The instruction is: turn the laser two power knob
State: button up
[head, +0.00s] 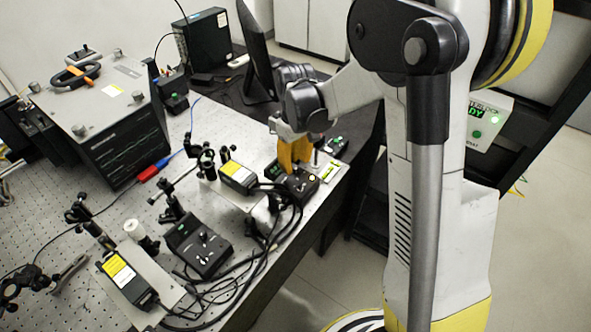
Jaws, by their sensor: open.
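Two black laser heads with yellow labels stand on the bench: a far one (238,176) near the middle and a near one (125,279) at lower left. Each has a black control box close by. The far control box (301,188) sits near the bench's right edge, and the near control box (202,249) sits in front of it to the left. I cannot read which is laser two. My gripper (293,164), with orange-yellow fingers, points down just above or at the far control box. It is open. The fingers hide part of the box top; contact cannot be told.
Black cables (270,245) loop between the control boxes and laser heads. Optic mounts (205,155) stand on the perforated bench (100,205). A large grey instrument (95,115) stands at back left. A monitor (257,50) and a black computer box (203,45) are behind.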

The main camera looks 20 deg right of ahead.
aim_at(296, 168)
jog(key=shift+f, duration=1)
jog(key=shift+c, duration=0.4)
grip_shut()
jog(key=m+b, duration=0.1)
jog(key=m, duration=0.4)
jog(key=shift+o, duration=0.4)
grip_release()
jog(key=shift+r, duration=0.1)
notch_tip(296, 168, up, 12)
